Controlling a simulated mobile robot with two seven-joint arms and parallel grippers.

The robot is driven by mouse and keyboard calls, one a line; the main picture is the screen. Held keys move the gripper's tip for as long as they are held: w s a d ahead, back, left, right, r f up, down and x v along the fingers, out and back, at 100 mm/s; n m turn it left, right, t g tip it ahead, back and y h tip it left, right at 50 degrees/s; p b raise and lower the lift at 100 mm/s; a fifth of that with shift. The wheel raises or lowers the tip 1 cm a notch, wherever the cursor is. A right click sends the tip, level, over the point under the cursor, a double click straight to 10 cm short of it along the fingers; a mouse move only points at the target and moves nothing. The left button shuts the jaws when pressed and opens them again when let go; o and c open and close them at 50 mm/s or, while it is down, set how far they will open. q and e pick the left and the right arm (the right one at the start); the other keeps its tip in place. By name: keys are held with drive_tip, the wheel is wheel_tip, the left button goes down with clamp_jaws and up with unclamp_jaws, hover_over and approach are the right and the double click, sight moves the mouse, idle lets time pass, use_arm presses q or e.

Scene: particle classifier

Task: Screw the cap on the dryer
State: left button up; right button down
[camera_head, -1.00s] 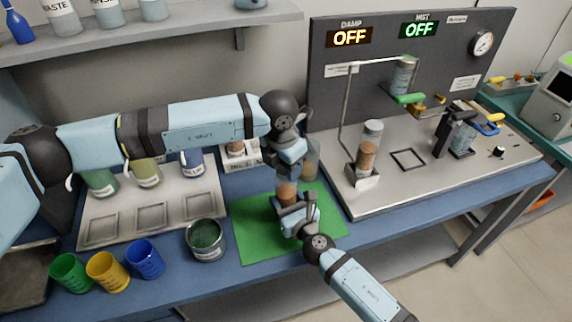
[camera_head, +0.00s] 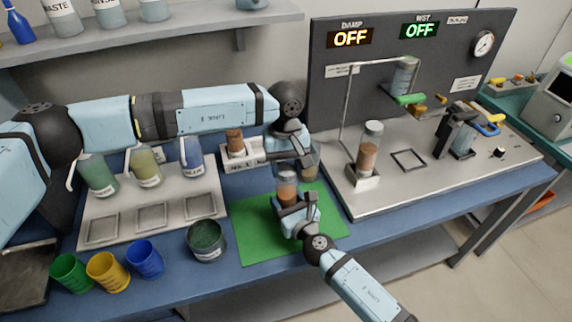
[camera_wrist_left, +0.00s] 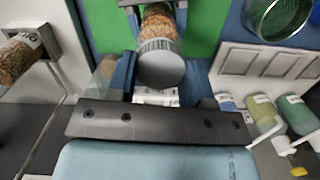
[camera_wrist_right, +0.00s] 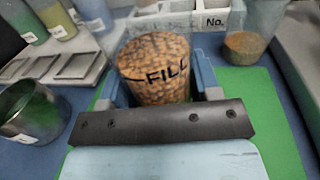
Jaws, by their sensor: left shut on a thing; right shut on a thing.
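The dryer (camera_head: 287,190) is a clear cylinder of brown grains, upright above the green mat (camera_head: 255,236). My right gripper (camera_head: 296,208) is shut around its lower part. In the right wrist view the dryer (camera_wrist_right: 155,68) shows a FILL mark between the fingers. My left gripper (camera_head: 289,167) is directly above it. In the left wrist view the round grey cap (camera_wrist_left: 160,62) sits between the left fingers, in line with the dryer's top end. The cap appears to be on the dryer, but I cannot tell how tightly it is seated.
A similar filled cylinder (camera_head: 369,150) stands in a holder on the grey panel bench (camera_head: 420,180) to the right. A dark round container (camera_head: 206,240) and coloured cups (camera_head: 107,271) stand left of the mat. A labelled rack (camera_head: 240,156) is behind. The mat's front is clear.

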use_arm(q)
drive_tip(key=m, duration=0.7)
drive_tip(key=shift+d+y, duration=0.1)
drive_tip(key=shift+y, duration=0.3)
drive_tip(key=m, duration=0.7)
drive_tip(key=shift+m+t+y, duration=0.3)
drive_tip(key=shift+t, duration=0.1)
drive_tip(key=o, duration=0.9)
drive_tip(key=shift+s+r, duration=0.1)
drive_tip(key=shift+r, duration=2.1)
